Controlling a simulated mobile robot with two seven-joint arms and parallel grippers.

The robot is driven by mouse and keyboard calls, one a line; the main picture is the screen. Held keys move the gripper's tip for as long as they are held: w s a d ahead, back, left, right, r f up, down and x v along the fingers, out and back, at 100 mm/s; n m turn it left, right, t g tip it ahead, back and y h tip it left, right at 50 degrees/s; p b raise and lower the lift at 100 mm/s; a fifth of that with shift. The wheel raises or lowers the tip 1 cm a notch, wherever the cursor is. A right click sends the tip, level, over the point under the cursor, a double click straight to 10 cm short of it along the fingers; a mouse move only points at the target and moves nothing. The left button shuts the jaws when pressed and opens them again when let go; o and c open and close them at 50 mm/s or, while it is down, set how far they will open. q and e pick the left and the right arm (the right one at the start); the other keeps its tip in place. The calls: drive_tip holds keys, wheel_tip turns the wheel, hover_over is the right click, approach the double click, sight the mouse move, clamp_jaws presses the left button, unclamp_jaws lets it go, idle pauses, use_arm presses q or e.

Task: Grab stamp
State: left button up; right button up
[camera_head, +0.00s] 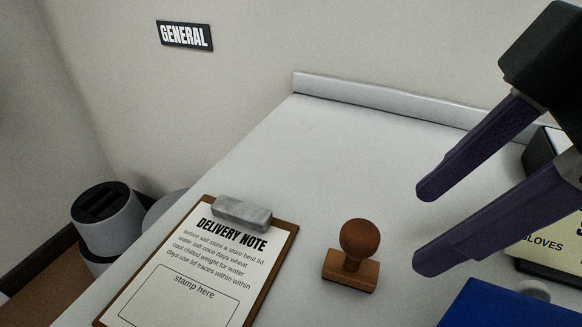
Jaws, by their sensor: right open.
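The stamp (352,258) is wooden, with a round ball handle on a rectangular block. It stands upright on the white table, right of the clipboard, in the head view. My right gripper (422,226) comes in from the upper right, with two dark purple fingers spread apart and nothing between them. Its fingertips are to the right of the stamp, apart from it. My left gripper is not in view.
A clipboard with a delivery note (196,262) lies left of the stamp. A blue box (510,306) and a gloves box (545,245) are at the right. The white table (330,150) is clear behind the stamp. A grey bin (108,222) stands beyond the left edge.

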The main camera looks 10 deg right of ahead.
sight(360, 265)
drive_tip(key=b+x, duration=0.1)
drive_tip(key=x, duration=0.3)
drive_tip(key=shift+f, duration=0.3)
drive_tip(key=b+x, duration=0.2)
drive_tip(key=x, duration=0.3)
drive_tip(key=shift+w+a+f+b, duration=0.15)
drive_tip(key=shift+w+b, duration=0.1)
drive_tip(key=shift+b, duration=0.05)
clamp_jaws()
